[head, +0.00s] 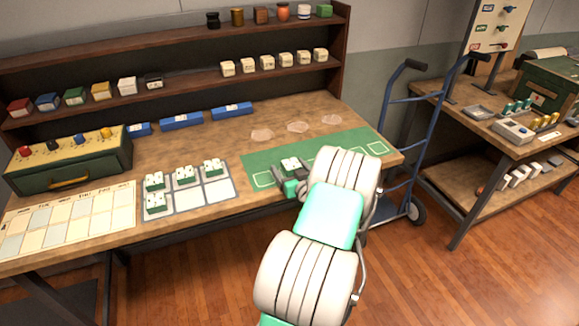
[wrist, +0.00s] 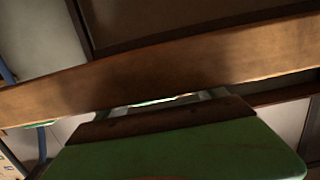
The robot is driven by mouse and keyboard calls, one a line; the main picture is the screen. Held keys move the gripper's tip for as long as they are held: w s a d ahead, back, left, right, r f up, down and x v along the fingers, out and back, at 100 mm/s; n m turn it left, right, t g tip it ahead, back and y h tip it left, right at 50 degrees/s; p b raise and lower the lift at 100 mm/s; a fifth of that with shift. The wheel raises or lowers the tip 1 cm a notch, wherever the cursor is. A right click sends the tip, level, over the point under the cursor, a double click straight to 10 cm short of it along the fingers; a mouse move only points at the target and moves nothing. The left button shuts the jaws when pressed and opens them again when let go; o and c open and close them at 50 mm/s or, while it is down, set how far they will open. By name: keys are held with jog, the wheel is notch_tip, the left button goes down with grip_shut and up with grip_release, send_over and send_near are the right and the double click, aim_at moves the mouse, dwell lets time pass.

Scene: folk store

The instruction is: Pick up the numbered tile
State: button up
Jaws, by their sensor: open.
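A white-topped tile with a green base (head: 291,163) lies on the green mat (head: 262,160) in the head view; its markings are too small to read. My gripper (head: 288,186) is open, low at the near edge of the mat, just on the near side of this tile. My arm hides part of the mat's right side. I cannot tell if the jaws touch the tile. Several similar tiles sit on the grey grid board (head: 218,190) to the left, one of them at its back right (head: 213,167). No tile is recognisable in the wrist view.
A calendar-like board (head: 70,222) and a green box with knobs (head: 70,160) occupy the table's left. Blue holders (head: 181,121) and shelves (head: 190,75) with small blocks stand behind. A blue hand truck (head: 400,140) stands right of the table. A wooden edge (wrist: 150,75) crosses the wrist view.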

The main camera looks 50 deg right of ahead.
jog(key=c, duration=1.6)
